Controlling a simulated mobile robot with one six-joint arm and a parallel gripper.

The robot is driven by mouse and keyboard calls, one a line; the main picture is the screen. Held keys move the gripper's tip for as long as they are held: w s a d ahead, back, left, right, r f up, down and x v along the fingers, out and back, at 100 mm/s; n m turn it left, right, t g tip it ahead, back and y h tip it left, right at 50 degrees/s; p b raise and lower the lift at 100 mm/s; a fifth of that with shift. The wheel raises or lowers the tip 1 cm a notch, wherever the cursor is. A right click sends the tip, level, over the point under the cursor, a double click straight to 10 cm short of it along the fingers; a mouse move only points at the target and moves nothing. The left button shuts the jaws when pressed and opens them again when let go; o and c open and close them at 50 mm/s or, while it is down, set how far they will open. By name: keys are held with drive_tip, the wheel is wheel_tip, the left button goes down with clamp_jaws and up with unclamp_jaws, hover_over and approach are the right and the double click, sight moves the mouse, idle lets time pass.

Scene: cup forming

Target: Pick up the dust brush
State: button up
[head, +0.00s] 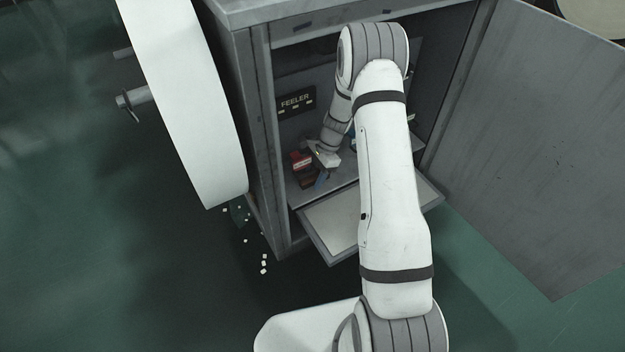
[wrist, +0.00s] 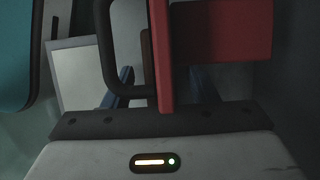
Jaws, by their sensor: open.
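My gripper (head: 318,176) reaches into the open cabinet, low over its inner shelf. In the wrist view its two blue fingers (wrist: 162,82) are apart. A narrow upright red strip (wrist: 164,60) and a brown edge (wrist: 147,60) show between them in the picture; I cannot tell how deep they lie. A wider red block (wrist: 225,32) is at the upper right, and a black loop (wrist: 107,50) is left of the strip. In the head view red items (head: 300,160) lie left of the gripper. I cannot tell which of these is the dust brush.
The grey cabinet wall (head: 262,130) stands close on the left, with a FEELER sign (head: 295,102) inside. The open door (head: 545,150) is at the right. A pale-topped drawer or tray (head: 328,222) sticks out below the shelf. A teal object (wrist: 15,50) is at the wrist view's left.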

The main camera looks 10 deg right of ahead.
drive_tip(key=shift+f, duration=0.25)
idle(0.6)
drive_tip(key=shift+c, duration=0.4)
drive_tip(key=c, duration=1)
drive_tip(key=shift+r, duration=0.1)
wheel_tip(320, 180, up, 2)
drive_tip(key=shift+r+p, duration=0.2)
drive_tip(key=shift+p, duration=0.55)
drive_tip(key=s+d+p, duration=0.1)
drive_tip(key=s+d, duration=0.1)
drive_tip(key=s, duration=0.6)
drive_tip(key=s+d+p, duration=0.1)
drive_tip(key=s+d, duration=0.2)
drive_tip(key=s, duration=0.6)
drive_tip(key=shift+d+f, duration=0.2)
drive_tip(key=shift+f, duration=0.05)
drive_tip(key=shift+s, duration=0.1)
